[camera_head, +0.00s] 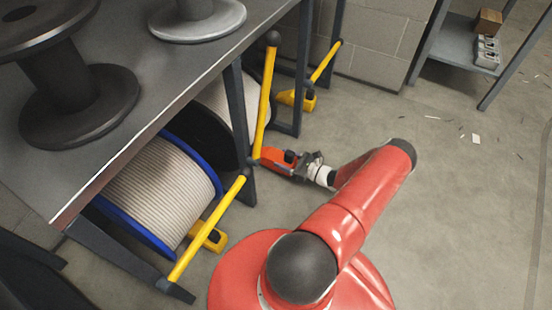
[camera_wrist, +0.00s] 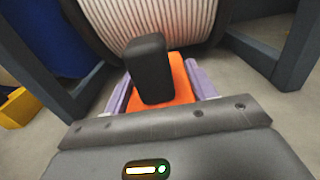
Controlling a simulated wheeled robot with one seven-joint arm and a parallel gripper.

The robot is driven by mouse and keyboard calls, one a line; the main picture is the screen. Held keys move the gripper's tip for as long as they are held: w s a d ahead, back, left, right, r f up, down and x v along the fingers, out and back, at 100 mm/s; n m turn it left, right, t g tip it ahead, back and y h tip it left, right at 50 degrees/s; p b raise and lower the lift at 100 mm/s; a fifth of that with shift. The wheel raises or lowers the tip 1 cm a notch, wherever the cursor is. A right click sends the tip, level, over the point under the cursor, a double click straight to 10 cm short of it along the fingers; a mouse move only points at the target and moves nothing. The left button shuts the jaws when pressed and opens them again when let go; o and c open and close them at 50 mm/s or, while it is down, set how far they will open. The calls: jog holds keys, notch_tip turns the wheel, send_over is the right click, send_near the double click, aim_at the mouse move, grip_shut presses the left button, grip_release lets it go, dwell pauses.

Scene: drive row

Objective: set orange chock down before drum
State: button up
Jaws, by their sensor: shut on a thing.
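The orange chock (camera_head: 280,161) is at floor level or just above it, by the rack's lower edge. In the wrist view the orange chock (camera_wrist: 181,82) shows its black upright handle (camera_wrist: 148,68). My gripper (camera_head: 292,165) is shut on it, with a purple finger on each side. The drum (camera_wrist: 155,18) of pale cable is directly beyond the chock in the wrist view; its dark flange (camera_head: 197,132) shows in the head view, partly behind the rack. I cannot tell whether the chock touches the drum or the floor.
A blue-flanged drum (camera_head: 152,190) lies to the left, with a yellow chock (camera_head: 209,237). Another yellow chock (camera_head: 297,99) is farther back. Yellow bars (camera_head: 264,102) and rack legs (camera_head: 240,115) stand close to my gripper.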

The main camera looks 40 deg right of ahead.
aim_at(276, 158)
jog(key=x, duration=0.4)
jog(key=shift+w+a, duration=0.1)
jog(key=shift+w, duration=0.05)
jog(key=shift+f+b, duration=0.5)
jog(key=shift+f, duration=0.25)
jog(key=shift+s, duration=0.2)
jog(key=o, duration=1.3)
jog(key=shift+f, duration=0.15)
jog(key=shift+c, duration=0.2)
